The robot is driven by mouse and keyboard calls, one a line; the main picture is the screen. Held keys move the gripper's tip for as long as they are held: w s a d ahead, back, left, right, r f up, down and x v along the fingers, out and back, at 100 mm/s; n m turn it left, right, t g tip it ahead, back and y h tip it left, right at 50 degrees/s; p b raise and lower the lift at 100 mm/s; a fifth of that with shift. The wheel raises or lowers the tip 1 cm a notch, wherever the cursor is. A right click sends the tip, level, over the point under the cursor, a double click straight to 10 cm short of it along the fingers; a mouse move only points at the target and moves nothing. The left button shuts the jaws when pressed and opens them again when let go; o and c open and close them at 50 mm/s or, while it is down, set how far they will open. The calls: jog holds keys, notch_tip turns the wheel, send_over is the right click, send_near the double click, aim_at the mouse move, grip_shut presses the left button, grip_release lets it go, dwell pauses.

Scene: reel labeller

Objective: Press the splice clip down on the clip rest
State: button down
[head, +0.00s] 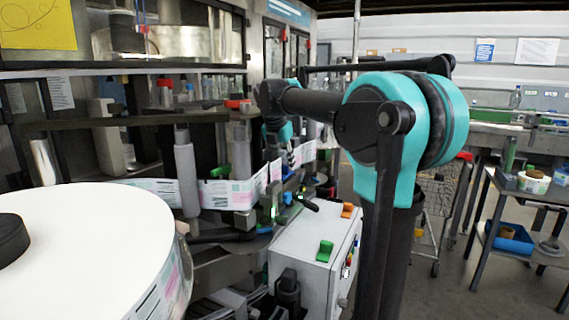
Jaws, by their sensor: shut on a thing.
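My arm reaches in from the right over the labelling machine, and its wrist bends down behind the white cabinet. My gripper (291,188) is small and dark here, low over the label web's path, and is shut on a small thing. That thing is likely the splice clip, but it is too small and covered to make out clearly. The clip rest cannot be told apart from the dark, blue and green parts around the gripper. Whether clip and rest touch cannot be seen.
A large white label reel (90,250) fills the front left. The printed label web (228,193) runs past rollers toward the gripper. The white cabinet (305,242) carries a green piece (325,251) and an orange piece (347,210). A cart (436,205) and side table (530,190) stand right.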

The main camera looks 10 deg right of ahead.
jog(key=shift+f, duration=0.2)
dwell(0.7)
jog(key=c, duration=1.1)
grip_release()
jog(key=v, duration=1.2)
jog(key=shift+w, duration=0.1)
